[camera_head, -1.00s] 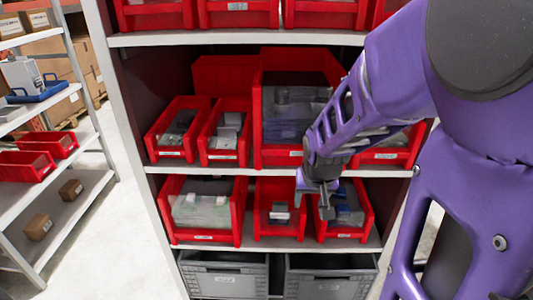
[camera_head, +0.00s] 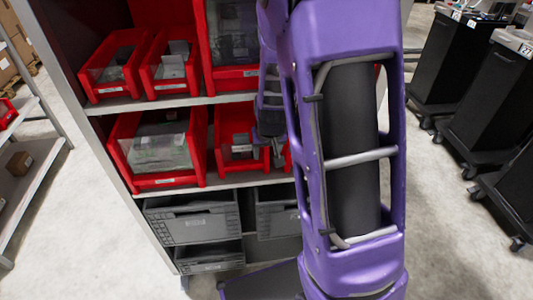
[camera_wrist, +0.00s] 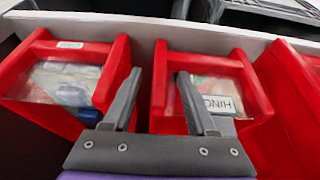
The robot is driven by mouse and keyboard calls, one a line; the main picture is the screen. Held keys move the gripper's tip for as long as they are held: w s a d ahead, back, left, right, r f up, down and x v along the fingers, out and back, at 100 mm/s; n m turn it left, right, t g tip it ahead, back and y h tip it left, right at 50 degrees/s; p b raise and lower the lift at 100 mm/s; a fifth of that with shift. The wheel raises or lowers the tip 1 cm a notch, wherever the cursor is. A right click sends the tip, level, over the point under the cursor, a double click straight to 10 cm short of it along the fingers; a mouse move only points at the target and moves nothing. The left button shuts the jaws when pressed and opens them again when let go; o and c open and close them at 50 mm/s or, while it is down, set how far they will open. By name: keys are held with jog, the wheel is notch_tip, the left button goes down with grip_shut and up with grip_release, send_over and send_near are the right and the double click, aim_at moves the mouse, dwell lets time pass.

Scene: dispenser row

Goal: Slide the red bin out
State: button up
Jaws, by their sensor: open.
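Several red bins stand on the shelves, so the task's red bin cannot be singled out by colour. On the lower red-bin shelf, the middle bin (camera_head: 228,163) holds small items. My gripper (camera_head: 268,150) is at its right side in the head view. In the wrist view my open gripper (camera_wrist: 158,75) has one fingertip over this bin (camera_wrist: 255,95) and the other by the gap to the neighbouring bin (camera_wrist: 112,78). The bin's side wall lies between the fingers. Contact cannot be told. My arm hides most of the neighbouring bin in the head view.
A larger red bin (camera_head: 195,145) stands left on the same shelf. More red bins (camera_head: 115,70) sit on the shelf above, and grey crates (camera_head: 192,222) below. Black carts (camera_head: 490,80) stand at right. Floor in front of the left rack (camera_head: 35,155) is clear.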

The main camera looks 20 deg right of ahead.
grip_shut()
dwell(0.3)
dwell(1.2)
